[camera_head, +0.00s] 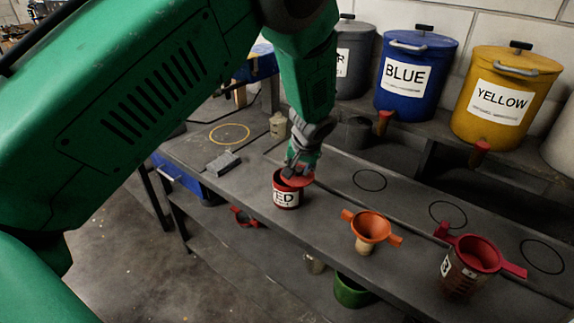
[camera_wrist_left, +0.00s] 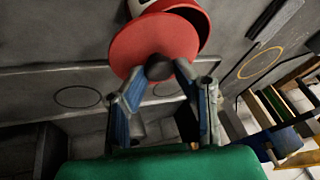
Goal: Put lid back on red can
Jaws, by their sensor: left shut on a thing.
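The red can (camera_head: 286,195), with a white label reading "ED", stands on the grey bench in the head view. My left gripper (camera_head: 300,166) is right above it, shut on the dark knob of the red lid (camera_head: 299,178). The lid is over the can's top, shifted toward the right of the opening. In the left wrist view, the lid (camera_wrist_left: 150,45) is held by its knob between my left fingers (camera_wrist_left: 160,80). Part of the red can (camera_wrist_left: 190,12) shows behind it, and a dark gap shows between lid and rim. My right gripper is not in view.
Blue (camera_head: 414,72) and yellow (camera_head: 503,92) drums stand on the rear shelf. A grey block (camera_head: 223,163) lies left of the can.

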